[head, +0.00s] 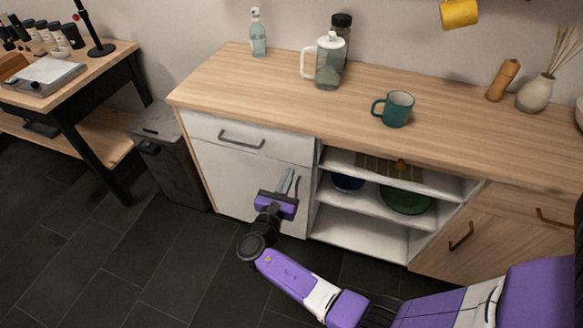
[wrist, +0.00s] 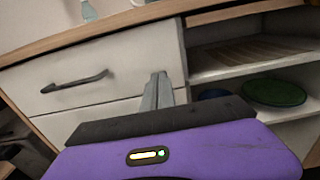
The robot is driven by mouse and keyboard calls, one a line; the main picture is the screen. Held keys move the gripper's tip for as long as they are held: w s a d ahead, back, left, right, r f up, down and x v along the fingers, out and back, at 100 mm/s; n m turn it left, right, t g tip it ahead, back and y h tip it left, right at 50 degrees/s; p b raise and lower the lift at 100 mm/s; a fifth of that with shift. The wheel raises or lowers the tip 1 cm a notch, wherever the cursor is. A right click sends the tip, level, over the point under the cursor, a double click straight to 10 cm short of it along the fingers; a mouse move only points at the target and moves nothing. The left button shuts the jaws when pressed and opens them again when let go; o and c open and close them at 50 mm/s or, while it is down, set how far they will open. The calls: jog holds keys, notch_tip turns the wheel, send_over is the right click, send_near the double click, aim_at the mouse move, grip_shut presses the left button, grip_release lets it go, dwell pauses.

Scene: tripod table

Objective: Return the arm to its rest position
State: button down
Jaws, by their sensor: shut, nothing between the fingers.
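My gripper (head: 288,181) is in front of the white cabinet door, left of the open shelves, in the head view. Its two grey fingers are together with nothing between them. The gripper also shows in the wrist view (wrist: 158,92), with the fingers pointing toward the cabinet front. My purple and white arm reaches in from the lower right of the head view, bent at the wrist. Whether the fingertips touch the door cannot be told.
The counter (head: 240,82) holds a teal mug (head: 393,109), a glass pitcher (head: 328,62) and a bottle (head: 258,34). Open shelves (head: 362,232) hold a green dish (head: 405,199). A grey bin (head: 170,155) stands left of the cabinet. The dark floor at left is clear.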

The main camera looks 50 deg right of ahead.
jog(key=v, duration=0.6)
